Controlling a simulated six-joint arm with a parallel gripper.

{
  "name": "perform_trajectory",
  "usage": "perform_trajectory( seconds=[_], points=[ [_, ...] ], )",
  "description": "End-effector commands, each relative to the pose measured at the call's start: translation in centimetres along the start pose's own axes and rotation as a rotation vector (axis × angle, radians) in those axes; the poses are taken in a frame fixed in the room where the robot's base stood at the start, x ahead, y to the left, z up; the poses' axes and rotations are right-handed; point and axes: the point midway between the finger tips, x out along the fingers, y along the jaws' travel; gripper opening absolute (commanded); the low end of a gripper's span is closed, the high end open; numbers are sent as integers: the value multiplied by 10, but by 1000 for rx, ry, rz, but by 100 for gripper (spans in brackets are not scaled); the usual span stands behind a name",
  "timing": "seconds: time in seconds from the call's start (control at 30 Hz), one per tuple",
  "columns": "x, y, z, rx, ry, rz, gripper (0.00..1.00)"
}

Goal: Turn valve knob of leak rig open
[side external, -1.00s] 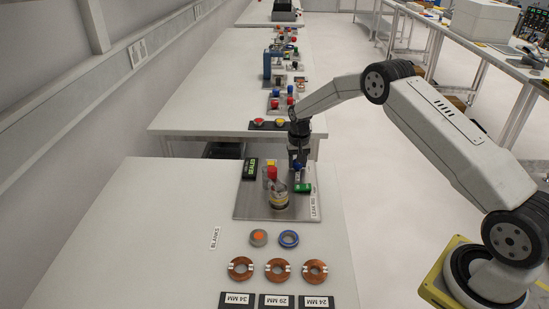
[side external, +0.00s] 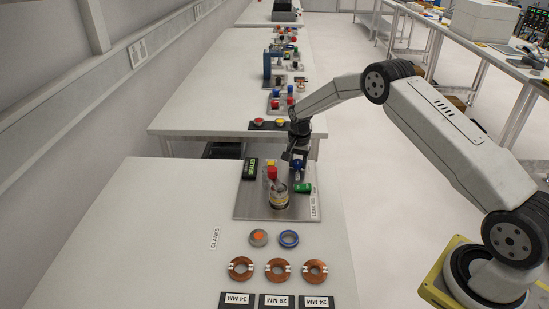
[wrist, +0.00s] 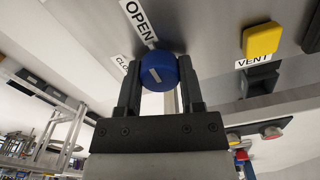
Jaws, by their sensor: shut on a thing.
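The leak rig is a grey metal plate (side external: 250,206) on the near table, labelled LEAK RIG at its right edge. Its blue valve knob (side external: 298,164) is at the plate's far right part. My gripper (side external: 297,161) reaches down to it and is shut on it. In the wrist view the blue knob (wrist: 150,72) sits between the two fingers of my gripper (wrist: 158,84). A pale strip on the knob's face slants up-left. An OPEN label (wrist: 138,22) lies beside the knob. A second label, partly hidden, starts with CLO.
A black display reading SEALED (side external: 251,169) and a metal cylinder (side external: 279,196) stand on the plate near the knob. A green block (side external: 303,188) is close by. A yellow block (wrist: 262,40) sits by the VENT label. Copper rings (side external: 277,270) lie nearer the camera.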

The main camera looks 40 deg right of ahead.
Motion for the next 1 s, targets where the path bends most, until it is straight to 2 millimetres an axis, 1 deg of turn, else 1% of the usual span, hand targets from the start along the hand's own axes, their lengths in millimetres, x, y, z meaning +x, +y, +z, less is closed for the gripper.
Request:
perform_trajectory(
  seconds=[0.17,0.2,0.27,0.3,0.6,0.73,0.87,1.0],
  points=[
    [-1,0,0,3,0,-1,0],
    [-1,0,0,3,0,-1,52],
    [-1,0,0,3,0,-1,71],
    [-1,0,0,2,0,-1,83],
    [0,0,0,0,0,-1,84],
    [-3,0,0,0,1,-1,84],
    [-11,0,0,0,1,-1,84],
    [-26,0,-1,0,2,-3,84]
  ],
)
